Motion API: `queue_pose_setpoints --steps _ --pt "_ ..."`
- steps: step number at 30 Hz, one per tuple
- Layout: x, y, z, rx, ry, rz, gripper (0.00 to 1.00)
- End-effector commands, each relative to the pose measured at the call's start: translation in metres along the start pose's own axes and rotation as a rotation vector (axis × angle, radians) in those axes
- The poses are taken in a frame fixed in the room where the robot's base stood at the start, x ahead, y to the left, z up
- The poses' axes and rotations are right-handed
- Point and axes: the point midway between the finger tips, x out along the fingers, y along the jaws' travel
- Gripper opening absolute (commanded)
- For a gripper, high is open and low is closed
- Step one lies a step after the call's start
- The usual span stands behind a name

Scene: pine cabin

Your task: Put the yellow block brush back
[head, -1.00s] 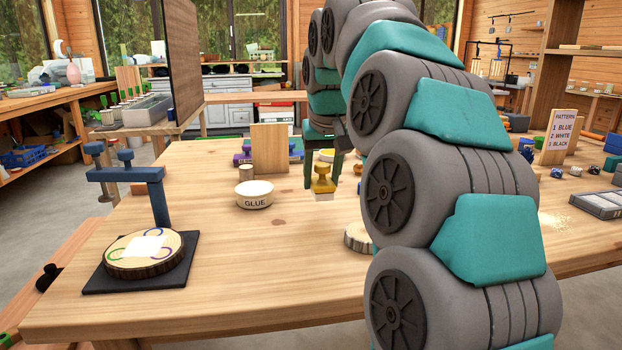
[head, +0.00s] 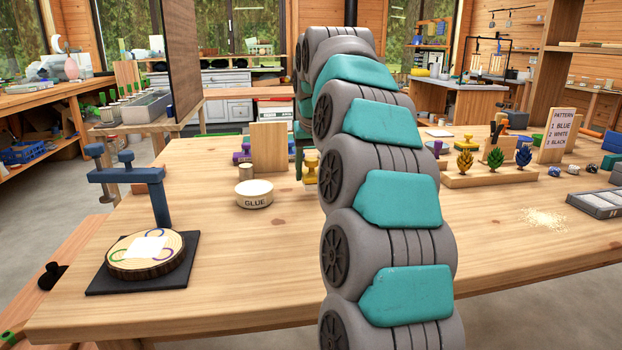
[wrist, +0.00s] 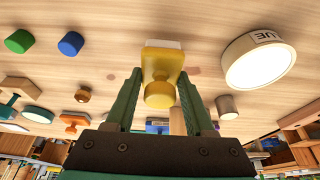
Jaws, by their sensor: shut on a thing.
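The yellow block brush (wrist: 162,62), with a round knob handle and a pale lower edge, is between the two green fingers of my gripper (wrist: 160,76) in the wrist view. My gripper is shut on it by the handle. In the head view the brush (head: 311,168) shows beside my arm, past the glue pot, and my arm hides part of it and most of the gripper. I cannot tell how high its underside is above the table.
The glue pot (head: 254,194) and an upright wooden block (head: 269,148) stand left of the brush. A blue stand holds a wood slice (head: 145,255) at front left. A rack with coloured cones (head: 490,178) and a pattern sign (head: 558,135) are at right. The front middle table is clear.

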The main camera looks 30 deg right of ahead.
Motion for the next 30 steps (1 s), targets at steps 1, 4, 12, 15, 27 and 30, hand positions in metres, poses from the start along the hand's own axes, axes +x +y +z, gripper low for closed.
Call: queue_pose_setpoints --steps 1,4,12,15,27,30 --pt "0.003 0.0 0.003 0.0 -0.002 -0.001 0.0" --pt "0.013 0.0 0.005 0.0 -0.001 -0.001 0.0" --pt "0.022 0.0 0.008 0.0 0.003 0.0 0.0" --pt "0.022 0.0 0.008 0.0 0.002 0.0 0.0" --pt "0.024 0.0 0.009 0.0 0.003 0.0 0.82" --pt "0.024 0.0 0.009 0.0 0.003 0.0 0.84"
